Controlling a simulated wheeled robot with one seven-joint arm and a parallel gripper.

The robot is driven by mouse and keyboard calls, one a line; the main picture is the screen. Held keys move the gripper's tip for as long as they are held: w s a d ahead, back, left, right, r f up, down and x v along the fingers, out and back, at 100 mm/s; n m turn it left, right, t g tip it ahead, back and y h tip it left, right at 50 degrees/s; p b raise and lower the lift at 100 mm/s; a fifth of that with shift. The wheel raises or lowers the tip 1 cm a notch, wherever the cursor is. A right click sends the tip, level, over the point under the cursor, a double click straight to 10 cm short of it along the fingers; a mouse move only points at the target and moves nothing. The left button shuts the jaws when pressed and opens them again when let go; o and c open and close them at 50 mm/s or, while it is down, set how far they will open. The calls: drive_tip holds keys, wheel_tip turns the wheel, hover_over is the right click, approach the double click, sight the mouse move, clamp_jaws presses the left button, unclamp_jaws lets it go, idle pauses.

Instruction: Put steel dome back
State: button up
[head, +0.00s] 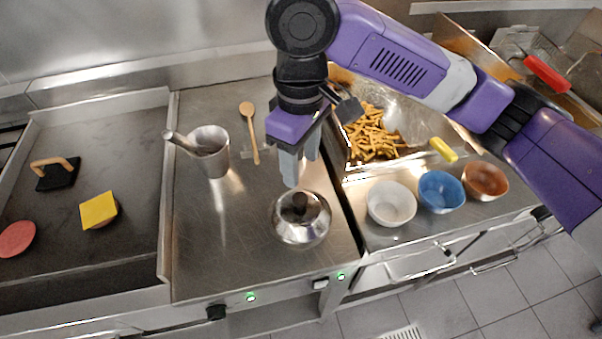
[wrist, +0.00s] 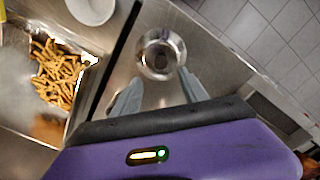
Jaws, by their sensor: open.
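The steel dome (head: 302,226) is a shiny round lid with a dark knob on top. It sits upright on the steel counter, near its front right part, in the head view. In the wrist view the dome (wrist: 161,43) lies beyond the fingertips. My gripper (head: 297,180) points down just above and behind the dome's knob. My gripper also shows in the wrist view (wrist: 160,85), with its two grey fingers spread apart and nothing between them. Whether a fingertip touches the dome is hard to tell.
A griddle (head: 110,175) at left holds a cheese-topped patty (head: 98,211), a red patty (head: 16,239) and a press (head: 57,173). A metal pot (head: 210,152) and wooden spoon (head: 250,130) are behind the dome. Bowls (head: 391,204) and a fries tray (head: 345,160) are right.

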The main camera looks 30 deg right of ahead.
drive_tip(key=shift+r, duration=0.35)
drive_tip(key=w+a+r+m+t+y, duration=0.15)
drive_tip(key=a+t+y, duration=0.4)
drive_tip(key=a, duration=0.75)
drive_tip(key=w+a+r+m+t+y, duration=0.1)
drive_tip(key=w+a+m+t+y, duration=0.15)
drive_tip(key=a+t+y, duration=0.65)
drive_tip(key=s+d+f+m+h, duration=0.7)
drive_tip(key=s+d+f+h, duration=0.45)
drive_tip(key=s+f, duration=0.25)
drive_tip(key=s+d+n+h, duration=0.1)
drive_tip(key=s+d+n, duration=0.1)
drive_tip(key=s+d, duration=0.3)
drive_tip(key=s+d+r+n+h, duration=0.1)
drive_tip(key=s+d, duration=0.4)
drive_tip(key=s, duration=0.8)
drive_tip(key=n+h, duration=0.1)
drive_tip(key=n, duration=0.1)
drive_tip(key=shift+d+n, duration=0.2)
drive_tip(key=shift+n, duration=0.1)
